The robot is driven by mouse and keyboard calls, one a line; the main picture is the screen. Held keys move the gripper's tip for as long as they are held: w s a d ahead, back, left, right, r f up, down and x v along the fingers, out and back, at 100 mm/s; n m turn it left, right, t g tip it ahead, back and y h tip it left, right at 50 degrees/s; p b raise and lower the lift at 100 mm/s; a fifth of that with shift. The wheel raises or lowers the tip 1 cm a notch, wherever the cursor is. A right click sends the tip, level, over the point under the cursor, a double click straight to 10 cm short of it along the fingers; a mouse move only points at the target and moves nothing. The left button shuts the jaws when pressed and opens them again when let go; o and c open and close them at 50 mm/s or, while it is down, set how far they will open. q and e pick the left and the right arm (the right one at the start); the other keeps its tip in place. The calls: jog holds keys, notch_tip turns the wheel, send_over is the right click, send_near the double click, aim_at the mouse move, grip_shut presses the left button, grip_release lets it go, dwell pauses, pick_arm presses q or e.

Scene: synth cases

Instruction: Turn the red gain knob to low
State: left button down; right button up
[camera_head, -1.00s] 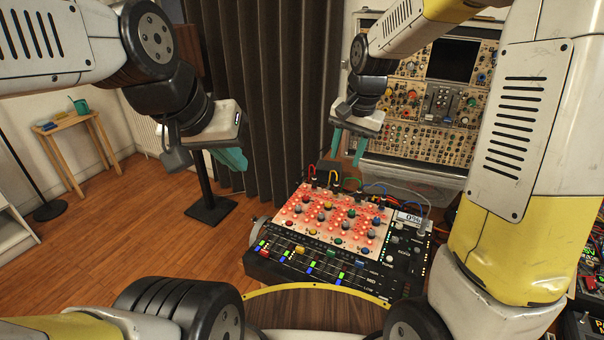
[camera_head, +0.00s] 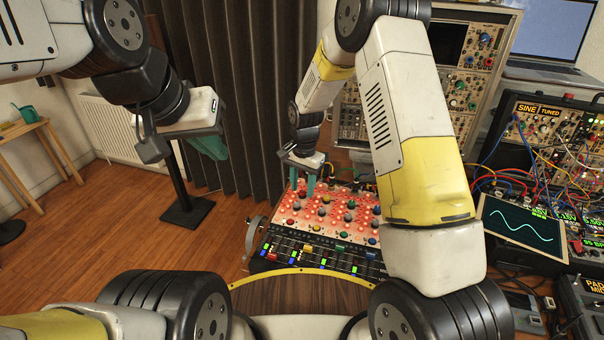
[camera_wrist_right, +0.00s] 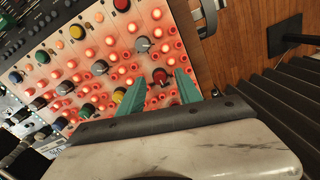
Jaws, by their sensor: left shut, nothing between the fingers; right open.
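The panel (camera_head: 330,222) with many coloured knobs, glowing red-orange, sits on a black console (camera_head: 285,243) at the centre of the head view. In the right wrist view, a red knob (camera_wrist_right: 160,76) with a pale pointer mark shows just beyond and between the fingertips. Another red knob (camera_wrist_right: 122,5) is at that view's top edge. I cannot read labels to tell which is the gain knob. My right gripper (camera_head: 304,188) is open above the panel's far left part; contact cannot be told. My left gripper (camera_head: 212,148) is shut and empty, left of the panel.
Modular racks with patch cables (camera_head: 560,150) and an oscilloscope screen (camera_head: 522,228) stand to the right. A dark curtain (camera_head: 230,80) hangs behind. My right arm hides the panel's right side. Wood floor lies open to the left.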

jog(key=shift+f, duration=0.55)
jog(key=shift+c, duration=0.2)
grip_shut()
jog(key=shift+n, duration=0.4)
jog(key=n, duration=1.1)
jog(key=shift+w, duration=0.1)
